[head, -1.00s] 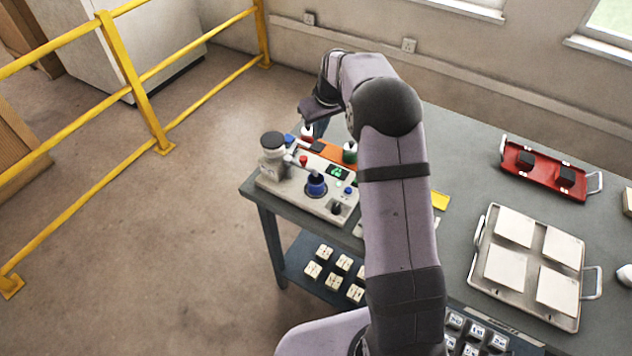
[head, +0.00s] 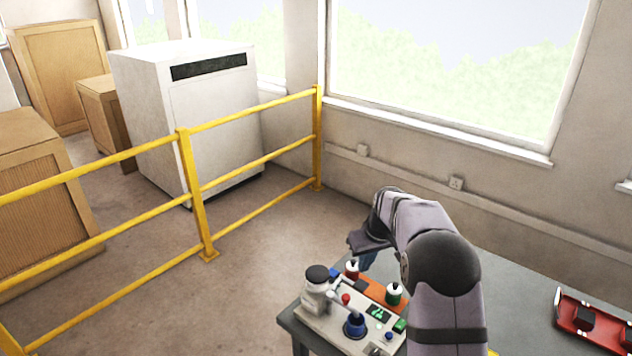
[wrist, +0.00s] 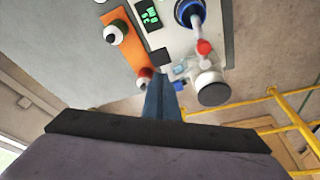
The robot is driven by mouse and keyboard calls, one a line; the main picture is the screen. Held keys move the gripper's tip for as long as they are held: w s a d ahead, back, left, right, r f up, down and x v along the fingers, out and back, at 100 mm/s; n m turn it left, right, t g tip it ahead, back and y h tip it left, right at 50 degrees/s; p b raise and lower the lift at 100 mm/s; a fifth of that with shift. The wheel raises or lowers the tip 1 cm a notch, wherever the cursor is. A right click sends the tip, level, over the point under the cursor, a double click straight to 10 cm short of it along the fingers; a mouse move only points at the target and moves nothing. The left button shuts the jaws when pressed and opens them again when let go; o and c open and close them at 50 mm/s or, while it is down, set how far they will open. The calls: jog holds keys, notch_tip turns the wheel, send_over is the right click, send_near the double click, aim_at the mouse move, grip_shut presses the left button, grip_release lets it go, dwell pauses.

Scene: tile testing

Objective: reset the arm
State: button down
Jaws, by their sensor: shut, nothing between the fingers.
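My gripper (wrist: 162,98) is shut and empty, its dark blue fingers together in the wrist view. In the head view my gripper (head: 366,258) hangs just behind the testing machine (head: 372,340), above the far left corner of the table. My arm bends down toward it from the right. In the wrist view the grey testing machine (wrist: 173,40) lies beyond the fingertips, with a green display and a red-knobbed lever. I cannot tell the exact height of the fingertips over the table.
An orange rack (head: 375,291) holds a red-and-white bottle (head: 351,270) and a green-and-white bottle (head: 394,294) close to my gripper. A red tray (head: 597,328) with black blocks sits at the right. A yellow railing (head: 190,185) stands left of the table (head: 520,290). The floor between is clear.

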jog(key=s+a+m+g, duration=0.1)
jog(key=s+a, duration=0.1)
jog(key=s, duration=1.5)
jog(key=s+a+f+m+g, duration=0.1)
jog(key=s+a+m+g, duration=0.1)
jog(key=s, duration=1.6)
jog(key=shift+s+h, duration=0.25)
jog(key=shift+h, duration=0.15)
